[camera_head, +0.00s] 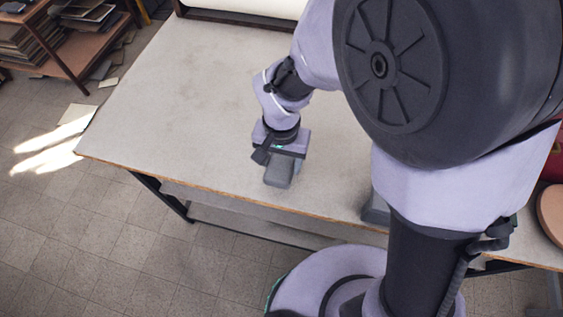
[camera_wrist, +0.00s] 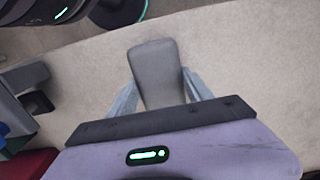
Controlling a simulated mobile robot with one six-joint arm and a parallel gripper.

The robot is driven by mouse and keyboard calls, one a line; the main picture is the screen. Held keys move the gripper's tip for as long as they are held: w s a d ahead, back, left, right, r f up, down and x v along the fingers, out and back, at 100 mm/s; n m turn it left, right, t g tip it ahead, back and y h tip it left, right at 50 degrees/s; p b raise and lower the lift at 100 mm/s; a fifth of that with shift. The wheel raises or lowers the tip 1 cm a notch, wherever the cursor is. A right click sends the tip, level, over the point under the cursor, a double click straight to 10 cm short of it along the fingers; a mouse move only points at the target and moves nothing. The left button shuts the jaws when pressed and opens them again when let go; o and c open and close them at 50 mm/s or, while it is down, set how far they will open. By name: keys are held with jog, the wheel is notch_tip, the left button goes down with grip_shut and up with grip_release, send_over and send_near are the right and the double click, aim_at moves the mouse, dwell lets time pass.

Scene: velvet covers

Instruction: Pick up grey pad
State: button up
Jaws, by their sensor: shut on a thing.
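The grey pad (camera_head: 279,175) is a small flat block with rounded corners, low over the pale table near its front edge. In the wrist view the pad (camera_wrist: 155,65) sticks out from between my two fingers. My gripper (camera_head: 282,158) points down and is shut on the pad; in the wrist view my gripper (camera_wrist: 160,94) has one finger along each side of it. The pad's inner end is hidden by the gripper body. I cannot tell whether the pad touches the table.
The table (camera_head: 170,110) is mostly bare to the left. A grey object (camera_head: 376,209) stands by the front edge, partly hidden by my arm. A brown round thing (camera_head: 551,208) is at the far right. A white roll (camera_head: 265,5) lies at the back. A wooden shelf (camera_head: 75,65) stands at left.

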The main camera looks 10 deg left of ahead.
jog(key=s+r+b, duration=0.1)
jog(key=s+b, duration=0.2)
jog(key=s, duration=1.3)
jog(key=shift+d+r, duration=0.25)
jog(key=shift+d, duration=0.05)
